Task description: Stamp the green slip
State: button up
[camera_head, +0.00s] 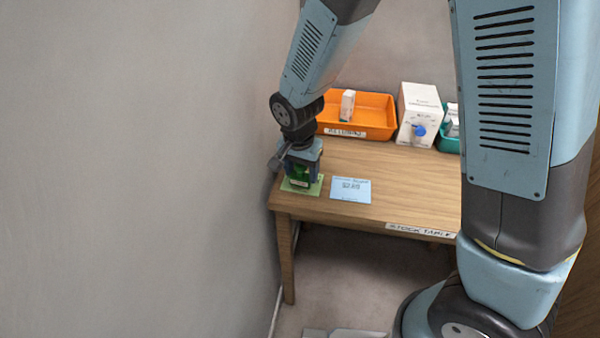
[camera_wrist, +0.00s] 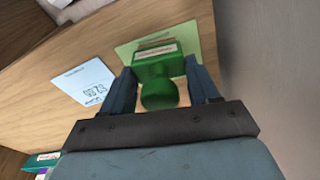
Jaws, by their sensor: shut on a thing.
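The green slip (camera_head: 290,188) lies flat at the left front corner of the wooden stock table; it also shows in the wrist view (camera_wrist: 197,38). My gripper (camera_head: 302,172) points down over it, its fingers shut on a green stamp (camera_wrist: 160,65) with a round knob handle. The stamp is upright over the slip, covering part of it. I cannot tell whether its base touches the paper. A blue slip (camera_head: 351,189) marked with a price lies just to the right of the green slip, clear of the stamp.
The table (camera_head: 410,200) has free room in its middle. An orange tray (camera_head: 378,107) holding a small white box stands at the back, with a white carton (camera_head: 418,105) and a teal tray (camera_head: 447,144) to its right. A grey wall (camera_head: 150,150) runs close along the left.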

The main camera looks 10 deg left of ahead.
jog(key=shift+r, duration=2.85)
